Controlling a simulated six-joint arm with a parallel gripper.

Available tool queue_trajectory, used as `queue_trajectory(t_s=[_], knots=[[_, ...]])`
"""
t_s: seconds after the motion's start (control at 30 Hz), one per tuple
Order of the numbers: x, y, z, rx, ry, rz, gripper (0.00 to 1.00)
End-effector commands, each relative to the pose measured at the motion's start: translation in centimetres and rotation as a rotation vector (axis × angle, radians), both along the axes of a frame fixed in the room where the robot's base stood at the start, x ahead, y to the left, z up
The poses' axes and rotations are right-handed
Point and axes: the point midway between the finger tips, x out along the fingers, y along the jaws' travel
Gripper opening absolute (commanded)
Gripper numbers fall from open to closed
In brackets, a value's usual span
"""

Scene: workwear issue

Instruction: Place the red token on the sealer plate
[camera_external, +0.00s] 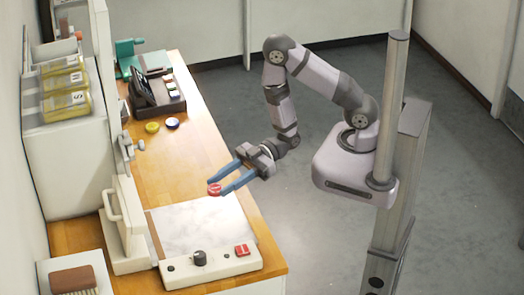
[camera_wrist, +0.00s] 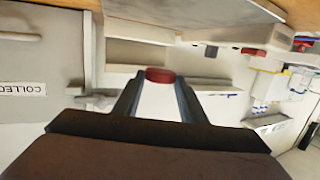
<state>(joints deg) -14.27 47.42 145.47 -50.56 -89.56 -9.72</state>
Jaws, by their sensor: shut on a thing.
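The red token (camera_external: 214,189) is a small round disc with a pale mark on its face. My gripper (camera_external: 216,187) is shut on it, with the token between the two blue-grey fingertips. The wrist view also shows the red token (camera_wrist: 160,75) at the ends of the fingers. The sealer plate looks to be the pale, marbled flat surface (camera_external: 200,228) on the front part of the counter. The token shows over its far edge in the external view. I cannot tell the exact height between them.
A front panel (camera_external: 210,268) with a dark knob (camera_external: 199,257) and a red button (camera_external: 242,250) borders the plate. A white handled frame (camera_external: 123,225) stands left. A brush (camera_external: 74,280) lies front left.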

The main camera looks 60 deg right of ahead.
Motion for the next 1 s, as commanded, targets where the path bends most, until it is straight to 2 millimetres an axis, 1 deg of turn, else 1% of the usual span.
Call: queue_trajectory(t_s=[0.03,0.13,0.33,0.47,0.57,0.63,0.8,1.0], knots=[[-0.6,0.2,0.5,0.000,0.000,0.014,0.16],[-1.3,0.4,0.7,0.001,-0.001,0.032,0.16],[-1.6,0.5,0.3,0.001,-0.002,0.039,0.16],[-1.5,0.4,-1.0,0.000,-0.001,0.038,0.16],[-1.5,0.4,-2.5,0.000,-0.001,0.037,0.16],[-1.5,0.4,-2.8,-0.001,0.003,0.037,0.16],[-1.6,0.4,-4.5,-0.001,0.003,0.036,0.16],[-1.5,0.4,-5.5,-0.001,0.000,0.036,0.16]])
